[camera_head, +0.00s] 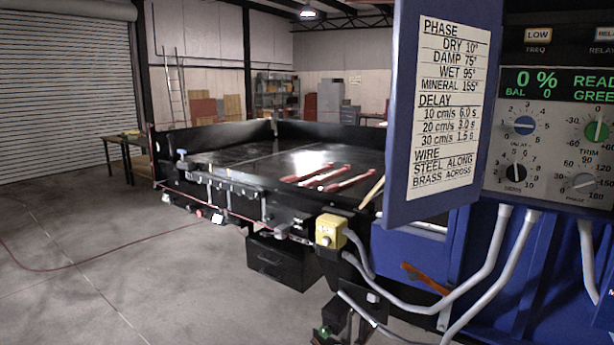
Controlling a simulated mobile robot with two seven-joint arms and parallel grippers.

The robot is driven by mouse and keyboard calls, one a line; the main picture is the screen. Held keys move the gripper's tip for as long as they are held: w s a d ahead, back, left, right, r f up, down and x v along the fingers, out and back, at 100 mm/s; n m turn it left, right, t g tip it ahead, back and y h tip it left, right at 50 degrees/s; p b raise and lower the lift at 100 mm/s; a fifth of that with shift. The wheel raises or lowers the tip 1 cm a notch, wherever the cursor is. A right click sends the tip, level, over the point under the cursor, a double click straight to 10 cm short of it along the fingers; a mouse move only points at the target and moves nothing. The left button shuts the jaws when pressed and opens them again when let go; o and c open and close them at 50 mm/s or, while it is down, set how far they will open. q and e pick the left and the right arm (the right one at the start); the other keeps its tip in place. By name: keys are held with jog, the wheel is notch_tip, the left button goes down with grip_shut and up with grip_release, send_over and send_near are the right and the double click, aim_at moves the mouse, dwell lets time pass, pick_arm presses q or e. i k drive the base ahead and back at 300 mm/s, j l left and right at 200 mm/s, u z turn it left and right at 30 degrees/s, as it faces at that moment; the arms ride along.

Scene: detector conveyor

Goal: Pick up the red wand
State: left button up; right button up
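Long thin red-and-pale items lie on the black conveyor table (240,156), towards its right end. One is a red stick (314,173) at the left of the group, and another is a red stick (350,182) at the right. A pale wooden-looking stick (371,192) lies further right, partly hidden by the blue panel. I cannot tell from here which of the red sticks is the wand. Neither of my grippers is in view.
A blue panel with a printed chart (446,103) stands close on the right, beside a control box (552,135) with dials. A yellow box (330,231), grey conduits and an orange-red handle (425,278) are below. Open floor (110,250) lies to the left, crossed by a red hose.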

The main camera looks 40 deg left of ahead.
aim_at(290, 178)
jog(key=i+j+z, duration=0.15)
jog(key=j, duration=0.7)
jog(key=i+j+z, duration=0.1)
jog(key=j, duration=0.8)
jog(key=j+z, duration=0.15)
jog(key=j, duration=0.75)
jog(key=j+z, duration=0.2)
jog(key=j, duration=0.85)
jog(key=j+z, duration=0.25)
jog(key=j, duration=0.85)
jog(key=j+z, duration=0.2)
jog(key=j, duration=0.9)
